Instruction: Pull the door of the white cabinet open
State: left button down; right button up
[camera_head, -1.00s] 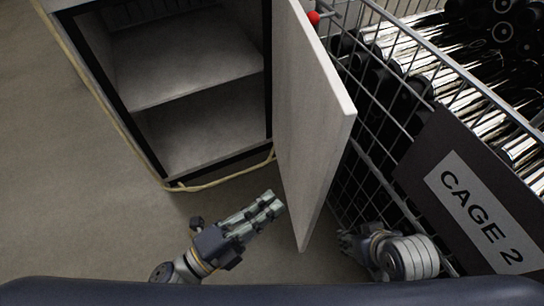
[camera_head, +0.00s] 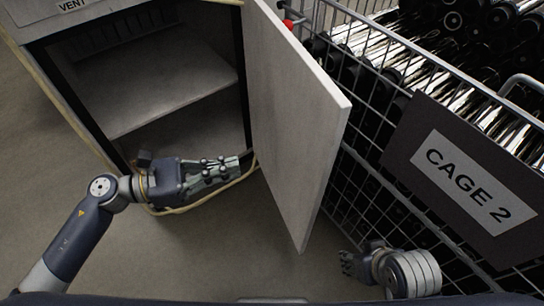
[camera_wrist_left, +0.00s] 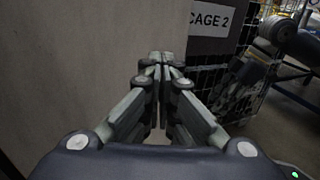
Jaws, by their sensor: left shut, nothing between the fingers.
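The white cabinet (camera_head: 60,22) stands at the upper left in the head view, its shelves showing. Its door (camera_head: 295,120) hangs wide open, hinged on the right side and swung outward toward me. My left gripper (camera_head: 246,158) is in front of the cabinet's opening, on the inner side of the door, with its tips pointing right toward the door. In the left wrist view its fingers (camera_wrist_left: 161,58) are closed together and empty, with the door panel (camera_wrist_left: 85,70) ahead. Whether they touch the door I cannot tell. My right gripper (camera_head: 348,262) is low, to the right of the door.
A wire cage (camera_head: 365,185) full of dark and shiny tubes stands right of the door, close to it. It carries a sign (camera_head: 465,175) reading CAGE 2. A red knob (camera_head: 288,24) shows behind the door's top.

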pick_arm(q)
send_near(311, 151)
jog(key=shift+p+x, duration=0.3)
jog(key=shift+x, duration=0.45)
pick_arm(e)
jog(key=shift+s+d+r+g, duration=0.15)
jog(key=shift+s+d+g, duration=0.15)
jog(key=shift+s, duration=0.35)
pick_arm(q)
jog(key=shift+n+t, duration=0.5)
jog(key=shift+t, duration=0.3)
jog(key=p+x, duration=0.1)
jog(key=x, duration=0.2)
jog(key=p+x, duration=0.1)
jog(key=x, duration=0.1)
jog(key=shift+s+d+r+p, duration=0.15)
jog(key=shift+s+r+p, duration=0.05)
jog(key=shift+s+p, duration=0.1)
jog(key=shift+y, duration=0.3)
jog(key=x, duration=0.4)
jog(key=shift+d+f, duration=0.2)
jog(key=shift+f, duration=0.05)
pick_arm(e)
jog(key=x, duration=0.3)
jog(key=shift+w+a, duration=0.15)
jog(key=shift+a, duration=0.15)
pick_arm(q)
jog(key=shift+s, duration=0.1)
